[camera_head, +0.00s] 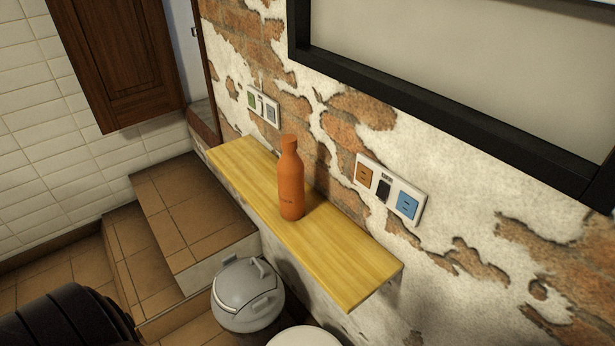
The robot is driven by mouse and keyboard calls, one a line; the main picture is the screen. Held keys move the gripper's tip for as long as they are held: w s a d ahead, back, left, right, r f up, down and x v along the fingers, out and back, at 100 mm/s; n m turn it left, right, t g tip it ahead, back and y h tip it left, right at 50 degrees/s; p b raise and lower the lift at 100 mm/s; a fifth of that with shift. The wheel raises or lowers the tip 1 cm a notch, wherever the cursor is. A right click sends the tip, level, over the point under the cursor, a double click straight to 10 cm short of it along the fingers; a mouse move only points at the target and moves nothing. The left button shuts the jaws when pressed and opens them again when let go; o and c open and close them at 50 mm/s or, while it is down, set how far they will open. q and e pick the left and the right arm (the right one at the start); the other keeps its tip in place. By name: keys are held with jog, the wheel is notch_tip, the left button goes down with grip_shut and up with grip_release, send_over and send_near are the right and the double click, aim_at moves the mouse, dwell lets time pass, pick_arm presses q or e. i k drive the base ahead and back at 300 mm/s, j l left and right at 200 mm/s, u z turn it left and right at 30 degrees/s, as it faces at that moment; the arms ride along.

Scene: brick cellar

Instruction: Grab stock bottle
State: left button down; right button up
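An orange bottle (291,183) with a narrow neck and cap stands upright on a yellow wooden wall shelf (345,253). It stands near the middle of the shelf, with nothing touching it. Small dark lettering shows low on its side. Neither of my grippers shows in the head view.
A brick wall with broken plaster rises behind the shelf and carries two socket panels (390,189) (262,106) and a dark frame (450,120). A grey lidded bin (245,297) stands below. Tiled steps (180,215) lie left. Both shelf ends are clear.

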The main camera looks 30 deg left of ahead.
aim_at(290, 167)
jog(key=k+j+z, duration=0.1)
jog(key=j, duration=0.35)
jog(key=k+j, duration=0.35)
jog(key=k+j+z, duration=0.15)
jog(key=j, duration=0.3)
jog(key=k, duration=0.1)
